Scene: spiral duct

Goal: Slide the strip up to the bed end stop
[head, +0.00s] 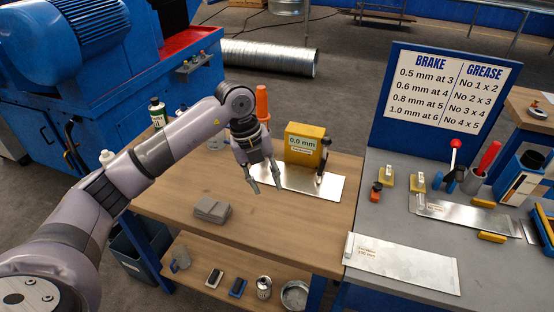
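A bright flat metal strip (322,185) lies on the wooden bench, beside a yellow block (304,142) with a mm label and a small clamp-like black tool (322,163). Another flat metal piece (405,264) with small print lies at the front of the grey bench, with a pale bar at its left end. I cannot tell which piece the task means, nor pick out the bed end stop for sure. My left gripper (268,190) points down over the left part of the bright strip, fingers apart and empty. My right gripper is out of view.
A grey block (212,210) lies on the wooden bench (290,235), whose front is clear. A blue-framed sign (445,85) rises behind the grey bench. Yellow blocks, a red-handled tool (488,157) and more sheet metal crowd the right.

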